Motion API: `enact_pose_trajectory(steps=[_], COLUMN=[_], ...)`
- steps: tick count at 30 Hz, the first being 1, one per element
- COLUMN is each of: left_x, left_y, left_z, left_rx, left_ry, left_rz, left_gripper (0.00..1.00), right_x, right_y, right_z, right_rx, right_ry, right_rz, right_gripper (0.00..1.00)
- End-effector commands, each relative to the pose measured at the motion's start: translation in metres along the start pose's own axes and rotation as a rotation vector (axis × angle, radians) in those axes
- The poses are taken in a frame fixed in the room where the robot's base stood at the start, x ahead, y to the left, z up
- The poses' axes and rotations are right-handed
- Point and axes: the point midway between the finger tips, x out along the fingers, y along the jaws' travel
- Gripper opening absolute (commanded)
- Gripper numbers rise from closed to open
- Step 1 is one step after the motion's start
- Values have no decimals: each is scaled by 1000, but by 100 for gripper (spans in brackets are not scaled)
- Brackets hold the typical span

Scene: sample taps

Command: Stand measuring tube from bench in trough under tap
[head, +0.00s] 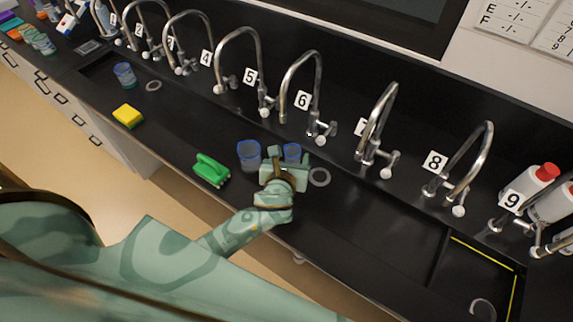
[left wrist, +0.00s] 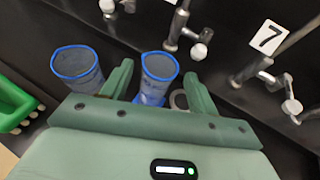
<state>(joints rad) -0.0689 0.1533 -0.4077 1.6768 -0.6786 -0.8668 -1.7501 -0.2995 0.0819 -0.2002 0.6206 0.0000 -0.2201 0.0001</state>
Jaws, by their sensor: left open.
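A narrow clear tube with a blue rim (head: 292,150) stands upright among the fingers of my left gripper (head: 288,156). In the left wrist view the blue-rimmed tube (left wrist: 160,68) shows between the two open fingers of my left gripper (left wrist: 158,76), with a gap at the sides. I cannot tell whether a finger touches it. A wider blue-rimmed cup (head: 249,155) stands just left of it, outside the fingers; it also shows in the left wrist view (left wrist: 78,66). A black trough section with yellow edge lines (head: 478,275) lies at the lower right. My right gripper is not in view.
Curved steel taps with number cards, such as tap 6 (head: 302,90) and tap 8 (head: 475,150), line the back. A green brush (head: 211,170), a yellow sponge (head: 128,115), another blue-rimmed cup (head: 124,75) and a grey ring (head: 319,177) lie around. Red-capped bottles (head: 540,180) stand right.

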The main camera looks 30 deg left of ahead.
Motion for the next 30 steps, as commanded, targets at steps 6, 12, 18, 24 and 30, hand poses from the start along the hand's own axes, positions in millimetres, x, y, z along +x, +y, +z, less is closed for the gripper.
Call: enact_pose_trajectory(steps=[6, 12, 18, 24, 30], left_x=[-49, -68, -70, -70, -70], left_y=[0, 0, 0, 0, 0], left_z=[1, 1, 0, 0, 0], left_rx=[0, 0, 0, 0, 0], left_ry=[1, -1, -1, -1, -1], left_rz=[-1, 1, 1, 1, 1], left_gripper=[60, 60, 60, 60, 60], right_x=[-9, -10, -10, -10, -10], right_y=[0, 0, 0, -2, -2], right_z=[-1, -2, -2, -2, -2], right_rx=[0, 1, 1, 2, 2], right_ry=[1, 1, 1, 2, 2], right_rz=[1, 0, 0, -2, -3], right_gripper=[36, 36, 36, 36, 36])
